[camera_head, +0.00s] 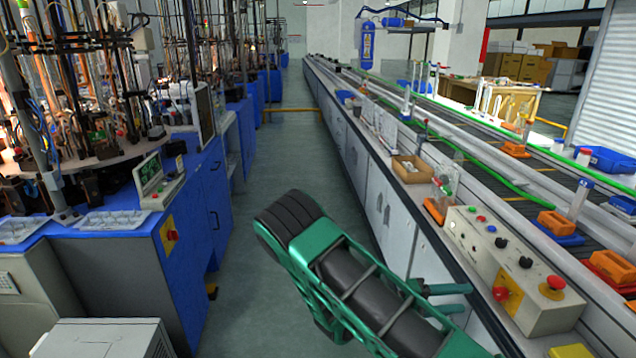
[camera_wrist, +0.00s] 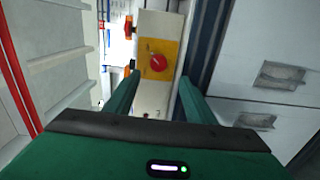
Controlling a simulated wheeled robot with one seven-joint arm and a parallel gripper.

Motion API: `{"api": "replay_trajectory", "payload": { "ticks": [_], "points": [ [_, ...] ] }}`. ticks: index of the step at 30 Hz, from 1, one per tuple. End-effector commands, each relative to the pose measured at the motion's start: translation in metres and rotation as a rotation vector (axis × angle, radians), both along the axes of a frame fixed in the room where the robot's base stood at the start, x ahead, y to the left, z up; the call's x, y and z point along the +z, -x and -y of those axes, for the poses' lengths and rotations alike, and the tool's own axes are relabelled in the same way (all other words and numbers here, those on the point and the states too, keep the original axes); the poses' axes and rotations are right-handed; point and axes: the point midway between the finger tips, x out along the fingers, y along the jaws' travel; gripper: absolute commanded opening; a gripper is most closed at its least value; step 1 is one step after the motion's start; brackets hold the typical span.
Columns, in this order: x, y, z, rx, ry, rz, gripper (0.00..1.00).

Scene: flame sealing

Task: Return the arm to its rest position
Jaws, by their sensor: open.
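My green arm (camera_head: 350,280) reaches across the lower middle of the head view, over the aisle beside the right-hand counter. My gripper (camera_head: 468,298) has its two green fingers towards the counter's edge. In the wrist view my gripper (camera_wrist: 160,78) is open, with its fingers apart and nothing held between them. A red knob on a yellow plate (camera_wrist: 158,62) shows beyond the gap between the fingertips. Whether a finger touches it I cannot tell.
A control box (camera_head: 520,270) with buttons stands on the right counter, near my gripper. White cabinets (camera_head: 385,200) line the aisle's right side. Blue machine cabinets (camera_head: 205,195) line the left. The aisle floor (camera_head: 285,150) is clear further back.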

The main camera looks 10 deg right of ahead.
Motion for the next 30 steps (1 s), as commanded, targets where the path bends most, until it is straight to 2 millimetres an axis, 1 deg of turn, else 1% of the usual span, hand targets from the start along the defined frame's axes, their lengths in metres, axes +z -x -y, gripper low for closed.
{"api": "replay_trajectory", "payload": {
  "ticks": [5, 9, 15, 23, 30],
  "points": [
    [0.010, 0.016, 0.013, -0.096, -0.104, 0.019, 0.50],
    [0.020, 0.035, 0.023, -0.197, -0.233, 0.036, 0.50],
    [0.036, 0.063, 0.032, -0.324, -0.417, 0.070, 0.50],
    [0.059, 0.098, 0.034, -0.448, -0.655, 0.122, 0.50],
    [0.083, 0.129, 0.029, -0.519, -0.867, 0.182, 0.50]
  ]
}}
